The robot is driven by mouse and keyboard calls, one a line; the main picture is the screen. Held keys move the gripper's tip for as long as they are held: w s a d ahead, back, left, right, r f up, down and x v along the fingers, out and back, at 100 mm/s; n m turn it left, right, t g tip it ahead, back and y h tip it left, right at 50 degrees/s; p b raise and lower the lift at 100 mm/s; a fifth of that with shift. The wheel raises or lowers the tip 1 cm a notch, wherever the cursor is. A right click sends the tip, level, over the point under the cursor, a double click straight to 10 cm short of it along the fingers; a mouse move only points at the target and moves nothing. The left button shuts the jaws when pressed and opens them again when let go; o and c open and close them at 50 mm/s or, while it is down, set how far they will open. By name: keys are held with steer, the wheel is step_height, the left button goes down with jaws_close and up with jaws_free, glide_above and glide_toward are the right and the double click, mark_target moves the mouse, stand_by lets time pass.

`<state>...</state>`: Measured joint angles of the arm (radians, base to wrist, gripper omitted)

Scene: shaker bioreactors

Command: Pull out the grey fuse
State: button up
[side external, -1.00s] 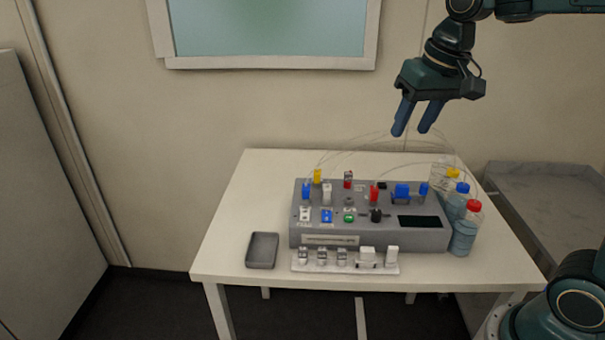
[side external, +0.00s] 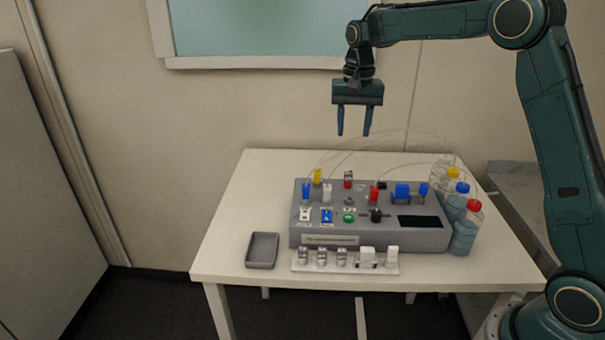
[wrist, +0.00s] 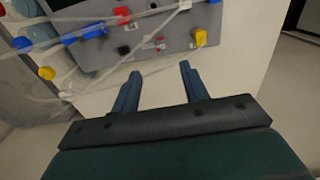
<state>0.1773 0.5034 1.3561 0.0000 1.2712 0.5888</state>
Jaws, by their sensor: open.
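My gripper (side external: 353,134) is open and empty, fingers down, in the air above the back of the grey control box (side external: 420,240). In the wrist view its two fingers (wrist: 159,72) are apart, with bare tabletop between them. A light grey upright piece (side external: 327,194) stands on the box between a blue and a yellow one; it looks like the grey fuse, but I cannot be sure. It seems to show at the top edge of the wrist view (wrist: 185,5). My gripper is well above it and not touching it.
Yellow (side external: 317,176), blue (side external: 306,191) and red (side external: 374,193) pieces stand close by on the box. Thin clear tubes arch behind it to capped bottles (side external: 463,236) at the right. A dark grey tray (side external: 262,262) and a white strip of small parts (side external: 300,267) lie in front.

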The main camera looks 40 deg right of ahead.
mark_target(348, 173)
steer(key=shift+w+d+f, duration=0.2)
steer(key=shift+w+f, duration=0.15)
steer(key=shift+f, duration=0.1)
steer(key=shift+f, duration=6.8)
steer(key=c, duration=0.9)
steer(key=o, duration=0.9)
steer(key=shift+r, duration=0.2)
